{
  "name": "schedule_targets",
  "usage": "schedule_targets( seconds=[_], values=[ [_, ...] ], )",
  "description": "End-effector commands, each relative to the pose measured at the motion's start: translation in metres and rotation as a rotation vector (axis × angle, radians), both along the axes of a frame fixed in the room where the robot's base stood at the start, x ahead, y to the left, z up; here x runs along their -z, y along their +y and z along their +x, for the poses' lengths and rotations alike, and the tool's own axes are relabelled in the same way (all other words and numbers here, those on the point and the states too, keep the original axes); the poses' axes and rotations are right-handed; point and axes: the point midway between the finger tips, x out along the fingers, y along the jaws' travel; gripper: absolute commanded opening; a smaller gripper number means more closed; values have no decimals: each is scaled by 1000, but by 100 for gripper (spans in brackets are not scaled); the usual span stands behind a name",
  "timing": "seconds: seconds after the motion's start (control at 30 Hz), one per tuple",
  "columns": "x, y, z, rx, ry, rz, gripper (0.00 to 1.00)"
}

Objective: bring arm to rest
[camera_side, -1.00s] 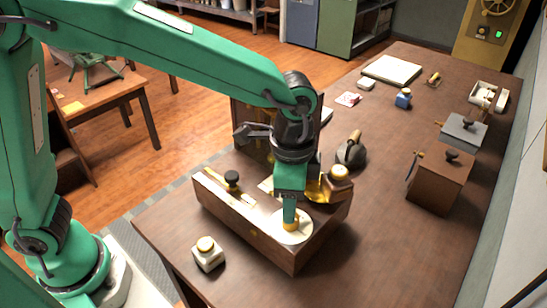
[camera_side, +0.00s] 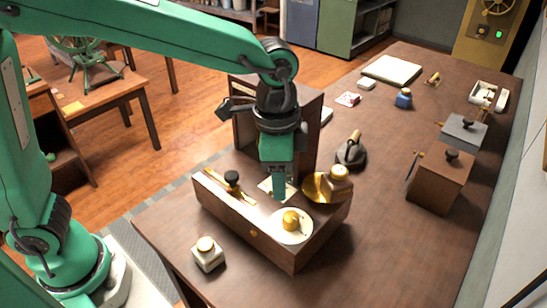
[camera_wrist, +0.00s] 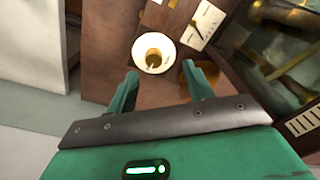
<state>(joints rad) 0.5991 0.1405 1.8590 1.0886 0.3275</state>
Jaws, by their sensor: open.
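My gripper (camera_side: 278,195) is open and empty, pointing down above the wooden box on the table. In the wrist view its two green fingers (camera_wrist: 160,72) are spread apart with nothing between them. Just beyond the fingertips lies a round white dish (camera_wrist: 153,66) with a brass piece (camera_wrist: 154,57) on it. In the side view the white dish (camera_side: 290,239) and brass piece (camera_side: 291,220) sit at the front right of the wooden box (camera_side: 245,230), clear of my gripper. My green arm reaches over from the left.
A brass pan (camera_side: 316,187) with a gold-lidded jar (camera_side: 339,180) is close right of my gripper. A black-topped bottle (camera_side: 232,184) stands left, and a white gold-lidded jar (camera_side: 207,254) in front. A dark kettle-like weight (camera_side: 351,152) is behind. The table's front right is clear.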

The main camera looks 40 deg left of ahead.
Motion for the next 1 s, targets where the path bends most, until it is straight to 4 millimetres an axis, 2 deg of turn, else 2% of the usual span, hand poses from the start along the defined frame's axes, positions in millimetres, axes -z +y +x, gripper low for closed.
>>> schedule_targets(
  seconds=[0.27,0.5,0.8,1.0],
  values=[
    [-29,64,-9,-198,-79,-55,52],
    [-45,119,-28,-384,-156,-101,52],
    [-53,175,-62,-612,-257,-156,52],
    [-51,206,-87,-759,-327,-188,52]
  ],
)
